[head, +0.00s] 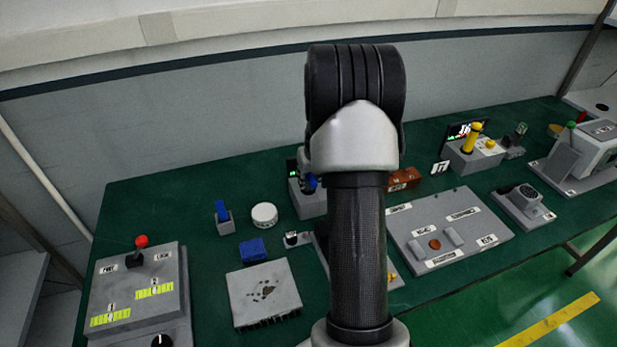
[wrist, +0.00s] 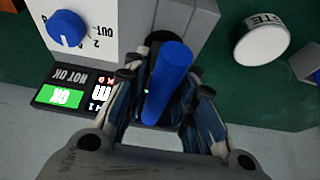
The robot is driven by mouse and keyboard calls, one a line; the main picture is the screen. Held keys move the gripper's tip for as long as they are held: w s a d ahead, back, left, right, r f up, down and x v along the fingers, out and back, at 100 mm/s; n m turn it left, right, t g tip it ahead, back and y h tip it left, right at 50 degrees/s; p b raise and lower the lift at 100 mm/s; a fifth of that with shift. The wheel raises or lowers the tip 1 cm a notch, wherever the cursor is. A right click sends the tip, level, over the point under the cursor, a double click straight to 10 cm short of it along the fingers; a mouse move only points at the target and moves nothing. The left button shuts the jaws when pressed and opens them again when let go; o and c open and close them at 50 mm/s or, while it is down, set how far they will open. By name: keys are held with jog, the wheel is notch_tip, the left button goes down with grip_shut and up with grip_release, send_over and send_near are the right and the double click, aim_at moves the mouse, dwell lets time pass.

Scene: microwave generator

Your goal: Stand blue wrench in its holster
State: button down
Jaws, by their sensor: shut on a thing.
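The blue wrench (wrist: 170,78) shows in the wrist view as a blue rod between the fingers of my gripper (wrist: 165,85). My gripper is shut on it. The rod's far end lies by a dark round opening (wrist: 160,38) in a grey block (wrist: 190,22). I cannot tell whether the rod enters the opening or is in front of it, nor whether this block is the holster. In the head view my arm hides my gripper, and only a bit of blue shows beside the arm at the grey device (head: 309,204).
The device has a blue dial (wrist: 66,29) and a lit OK screen (wrist: 70,92). A white round tin (wrist: 262,35) stands close by. Another blue part (head: 221,209) stands in a small grey block. A blue box (head: 252,249) and a grey plate (head: 262,292) lie nearer.

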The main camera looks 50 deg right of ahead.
jog(key=c, duration=1.2)
grip_release()
jog(key=shift+c, duration=0.2)
jog(key=v, duration=1.2)
